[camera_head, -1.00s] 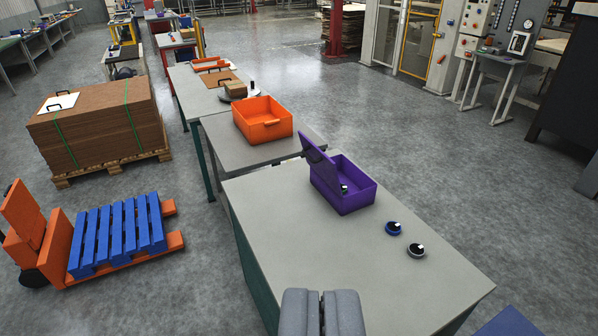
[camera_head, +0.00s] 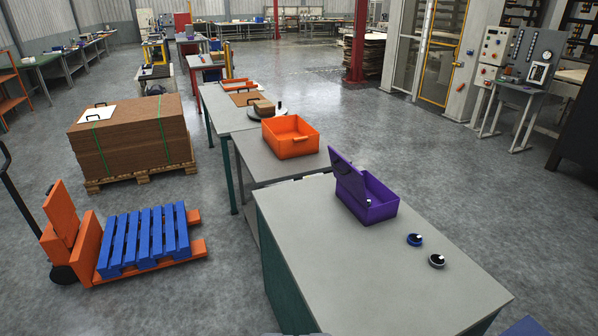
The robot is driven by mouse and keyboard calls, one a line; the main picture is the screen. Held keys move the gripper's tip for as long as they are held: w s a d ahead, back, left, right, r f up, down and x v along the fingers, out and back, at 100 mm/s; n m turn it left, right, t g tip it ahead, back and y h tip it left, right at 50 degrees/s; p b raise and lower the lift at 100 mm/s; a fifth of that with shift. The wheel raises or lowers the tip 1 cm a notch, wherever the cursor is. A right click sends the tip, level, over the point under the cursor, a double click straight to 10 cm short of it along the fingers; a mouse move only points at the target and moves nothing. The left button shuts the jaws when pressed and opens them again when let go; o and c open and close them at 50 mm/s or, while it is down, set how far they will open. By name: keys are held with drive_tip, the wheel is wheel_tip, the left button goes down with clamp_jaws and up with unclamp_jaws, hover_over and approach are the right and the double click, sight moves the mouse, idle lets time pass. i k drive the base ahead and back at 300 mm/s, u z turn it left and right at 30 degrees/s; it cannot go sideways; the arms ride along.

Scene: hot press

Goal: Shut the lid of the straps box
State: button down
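The straps box is likely the purple box (camera_head: 376,211) on the near grey table (camera_head: 318,255), close to its far right edge. Its purple lid (camera_head: 347,181) stands raised and tilted on the left side, so the box is open. A small dark and white thing shows at the box's inner left, by the lid; most of the inside is hidden. My gripper (camera_head: 296,334) shows only as a sliver at the bottom edge, well short of the box; its fingers are not clear.
Blue (camera_head: 415,240) and dark (camera_head: 436,261) round rolls lie right of the box. An open orange bin (camera_head: 291,137) stands on the table behind. An orange pallet truck (camera_head: 80,240) with a blue pallet (camera_head: 145,240) is on the left. The near table's left and front surface is clear.

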sight(353, 179)
drive_tip(key=u, duration=0.55)
drive_tip(key=i, duration=1.3)
drive_tip(key=z, duration=0.3)
